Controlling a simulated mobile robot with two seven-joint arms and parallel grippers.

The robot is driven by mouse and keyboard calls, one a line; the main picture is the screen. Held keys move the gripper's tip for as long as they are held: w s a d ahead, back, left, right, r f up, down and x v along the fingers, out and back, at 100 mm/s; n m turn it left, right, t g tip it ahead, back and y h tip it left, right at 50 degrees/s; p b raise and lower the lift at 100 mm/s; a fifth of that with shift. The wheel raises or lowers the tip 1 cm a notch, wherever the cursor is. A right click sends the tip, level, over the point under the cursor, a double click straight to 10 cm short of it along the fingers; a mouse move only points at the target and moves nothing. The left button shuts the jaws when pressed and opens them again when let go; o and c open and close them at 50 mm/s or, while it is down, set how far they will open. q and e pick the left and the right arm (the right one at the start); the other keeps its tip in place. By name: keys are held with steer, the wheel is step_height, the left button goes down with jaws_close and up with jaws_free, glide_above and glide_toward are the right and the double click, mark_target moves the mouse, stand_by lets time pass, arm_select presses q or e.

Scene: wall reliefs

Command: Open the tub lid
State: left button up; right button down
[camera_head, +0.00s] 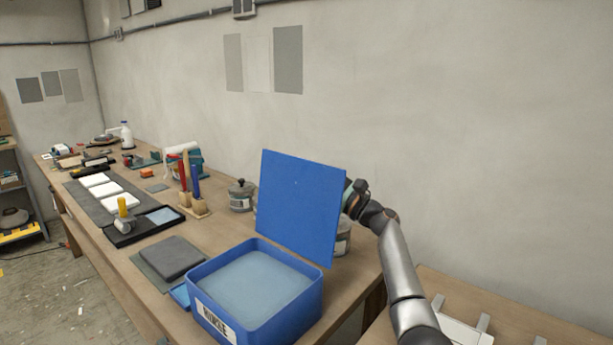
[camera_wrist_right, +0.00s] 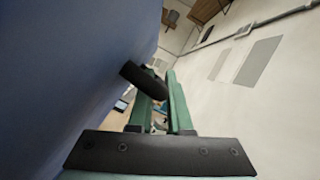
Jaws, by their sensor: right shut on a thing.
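The blue tub (camera_head: 255,318) stands at the near end of the workbench, with a pale label with dark lettering on its front. Its top is open and a pale blue-grey surface (camera_head: 255,280) shows inside. The flat blue lid (camera_head: 298,205) is raised nearly upright at the tub's back right side; it fills the left of the right wrist view (camera_wrist_right: 60,70). My right gripper (camera_head: 350,198) is behind the lid at its right edge. In the right wrist view its green fingers (camera_wrist_right: 164,85) are shut on a black handle (camera_wrist_right: 143,80) on the lid. My left gripper is not in view.
A dark grey block (camera_head: 172,257) lies left of the tub. A black tray (camera_head: 145,224) with a yellow-handled roller, a wooden tool holder (camera_head: 196,208) and a lidded pot (camera_head: 241,194) stand farther back. A jar (camera_head: 343,238) is partly hidden behind the lid. The wall is close behind.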

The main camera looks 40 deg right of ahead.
steer(key=c, duration=1.1)
jaws_free()
steer(key=shift+c, duration=0.2)
steer(key=shift+f, duration=0.1)
steer(key=b+v, duration=0.2)
steer(key=v, duration=1)
steer(key=shift+s, duration=0.25)
steer(key=shift+d, duration=0.1)
